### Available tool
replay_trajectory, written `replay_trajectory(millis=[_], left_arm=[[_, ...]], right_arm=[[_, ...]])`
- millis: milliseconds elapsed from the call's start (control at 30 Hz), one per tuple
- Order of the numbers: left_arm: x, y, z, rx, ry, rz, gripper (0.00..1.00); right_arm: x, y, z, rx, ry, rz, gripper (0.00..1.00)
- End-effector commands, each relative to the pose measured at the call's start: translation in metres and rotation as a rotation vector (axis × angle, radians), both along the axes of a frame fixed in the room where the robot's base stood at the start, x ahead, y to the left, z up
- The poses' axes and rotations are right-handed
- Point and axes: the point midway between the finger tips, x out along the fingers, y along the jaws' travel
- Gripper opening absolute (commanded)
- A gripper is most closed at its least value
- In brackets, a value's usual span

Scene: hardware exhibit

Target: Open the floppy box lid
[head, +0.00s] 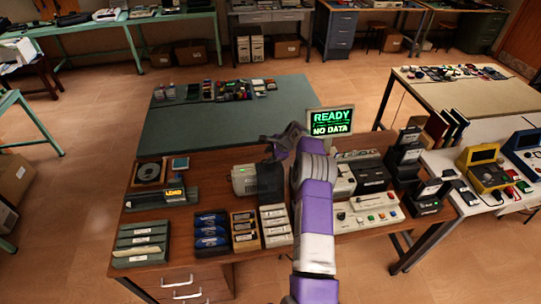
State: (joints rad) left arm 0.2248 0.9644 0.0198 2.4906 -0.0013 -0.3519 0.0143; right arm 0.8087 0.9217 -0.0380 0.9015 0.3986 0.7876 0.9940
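My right arm, purple and white, reaches up from the bottom over the wooden desk (230,258). My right gripper (272,143) is at its far end, turned to the left, above the back edge of the desk. Its fingers are small and partly hidden by my wrist, so I cannot tell whether they are apart. A dark box (268,184) stands beside a beige unit (243,181), below the gripper in the picture and left of my arm. It may be the floppy box; its lid is not clear. The gripper appears apart from it. My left gripper is not in view.
A green-lit READY / NO DATA screen (331,122) stands behind my wrist. Trays of blue items (210,230) and binders (142,243) fill the desk front. A control panel (365,214) and dark labelled units (404,155) stand right. The green mat (215,125) behind is mostly clear.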

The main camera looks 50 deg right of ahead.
Motion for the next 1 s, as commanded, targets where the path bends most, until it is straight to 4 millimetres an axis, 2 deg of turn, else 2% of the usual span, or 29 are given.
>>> replay_trajectory(millis=[267,700,1000], left_arm=[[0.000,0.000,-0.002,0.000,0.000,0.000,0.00],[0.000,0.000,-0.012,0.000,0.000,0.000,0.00],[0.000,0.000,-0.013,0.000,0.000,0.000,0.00]], right_arm=[[-0.005,-0.002,0.007,-0.003,0.000,-0.002,0.34],[-0.036,-0.006,0.057,-0.001,0.000,-0.001,0.34],[-0.040,-0.006,0.064,0.000,0.000,0.000,0.34]])
